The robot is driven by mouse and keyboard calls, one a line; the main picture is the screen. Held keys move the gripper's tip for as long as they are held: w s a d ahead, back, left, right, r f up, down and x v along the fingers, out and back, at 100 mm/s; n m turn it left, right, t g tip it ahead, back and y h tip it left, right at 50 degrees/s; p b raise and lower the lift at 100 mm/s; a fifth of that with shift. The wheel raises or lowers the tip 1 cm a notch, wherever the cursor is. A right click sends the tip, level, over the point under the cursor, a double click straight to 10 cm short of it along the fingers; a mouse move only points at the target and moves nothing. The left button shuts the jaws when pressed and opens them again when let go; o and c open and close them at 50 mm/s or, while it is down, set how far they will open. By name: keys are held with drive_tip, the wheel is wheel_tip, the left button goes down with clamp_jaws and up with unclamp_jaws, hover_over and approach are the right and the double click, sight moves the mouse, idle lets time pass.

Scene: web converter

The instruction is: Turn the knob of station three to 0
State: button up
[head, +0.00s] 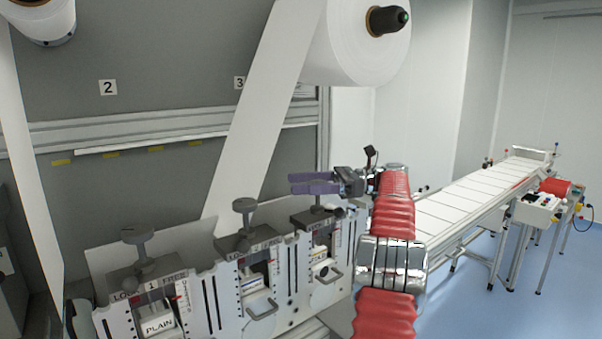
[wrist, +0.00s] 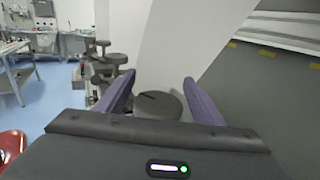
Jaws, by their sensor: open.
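Station three (head: 322,249) is the rightmost of the three grey stations in the head view, with a lock/free label and a scale too small to read. My gripper (head: 292,183), with purple fingers, is just above it and points left. In the wrist view, a round dark knob (wrist: 158,106) with a short line on top shows between the two open fingers of my gripper (wrist: 158,80). I cannot tell whether the fingers touch it. The hand's edge hides its near side. In the head view the fingers partly cover the top of station three.
Knobs of station one (head: 137,237) and station two (head: 244,206) stand to the left. A white web (head: 255,125) runs down from a large roll (head: 355,45) behind the stations. A conveyor (head: 470,205) stands at right; blue floor is open beyond it.

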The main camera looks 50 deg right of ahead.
wheel_tip(320, 180, up, 10)
drive_tip(key=shift+f, duration=0.15)
idle(0.8)
drive_tip(key=shift+a, duration=0.1)
